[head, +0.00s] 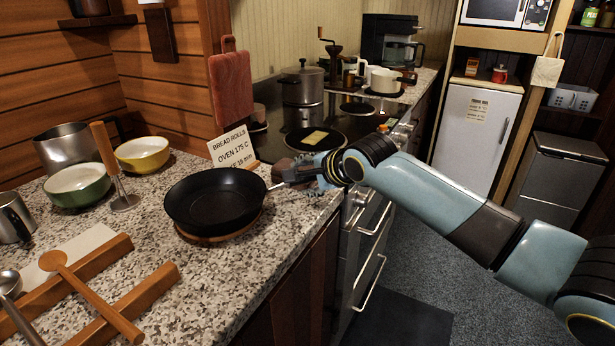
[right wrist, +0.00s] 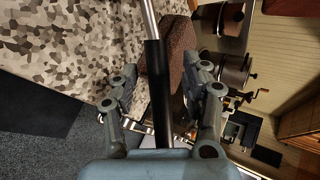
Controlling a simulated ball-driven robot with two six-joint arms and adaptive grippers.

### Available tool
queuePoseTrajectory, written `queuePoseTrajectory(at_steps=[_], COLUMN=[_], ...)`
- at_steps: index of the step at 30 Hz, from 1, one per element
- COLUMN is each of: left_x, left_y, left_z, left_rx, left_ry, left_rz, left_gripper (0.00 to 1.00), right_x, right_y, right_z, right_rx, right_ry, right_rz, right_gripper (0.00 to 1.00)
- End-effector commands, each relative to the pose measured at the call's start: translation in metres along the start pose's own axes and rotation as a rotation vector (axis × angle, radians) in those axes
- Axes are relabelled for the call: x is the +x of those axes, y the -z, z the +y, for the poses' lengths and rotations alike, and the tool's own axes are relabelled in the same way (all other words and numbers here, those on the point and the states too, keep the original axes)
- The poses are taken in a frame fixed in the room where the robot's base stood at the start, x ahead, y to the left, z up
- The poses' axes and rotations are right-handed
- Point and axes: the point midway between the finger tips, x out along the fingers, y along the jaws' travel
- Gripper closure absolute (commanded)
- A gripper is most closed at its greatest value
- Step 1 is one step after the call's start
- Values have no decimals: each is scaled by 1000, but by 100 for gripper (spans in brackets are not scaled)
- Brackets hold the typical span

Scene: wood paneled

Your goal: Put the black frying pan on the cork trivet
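The black frying pan (head: 217,197) sits on the round cork trivet (head: 222,238) on the granite counter. The trivet's front edge shows under the pan, and the rest is hidden. The pan's handle points right, toward my right gripper (head: 297,174). In the right wrist view, the black grip of the handle (right wrist: 158,92) lies between the two spread fingers of my right gripper (right wrist: 165,92). Gaps show on both sides of it, so the gripper is open around the handle. My left gripper is not in view.
A sign card (head: 233,150) stands behind the pan. A brown textured object (right wrist: 179,48) lies close to the right fingers. Wooden rails (head: 128,308) lie in front. The stove (head: 318,137) is beyond.

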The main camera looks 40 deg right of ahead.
Motion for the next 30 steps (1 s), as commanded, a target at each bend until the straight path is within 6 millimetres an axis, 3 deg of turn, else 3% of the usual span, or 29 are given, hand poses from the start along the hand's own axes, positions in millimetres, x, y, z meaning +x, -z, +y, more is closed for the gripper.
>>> queuePoseTrajectory(at_steps=[8, 24, 28, 30], left_x=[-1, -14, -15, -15], left_y=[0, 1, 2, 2], left_z=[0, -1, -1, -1], left_rx=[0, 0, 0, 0], left_ry=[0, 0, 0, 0], left_rz=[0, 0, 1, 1], left_gripper=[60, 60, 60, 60], right_x=[-5, -108, -116, -110], right_y=[0, 1, 2, 10], right_z=[0, -1, 2, 16], right_rx=[-1, -5, -10, -46], right_ry=[0, 0, -5, -24], right_rz=[0, 1, 4, 18], right_gripper=[53, 53, 53, 53])
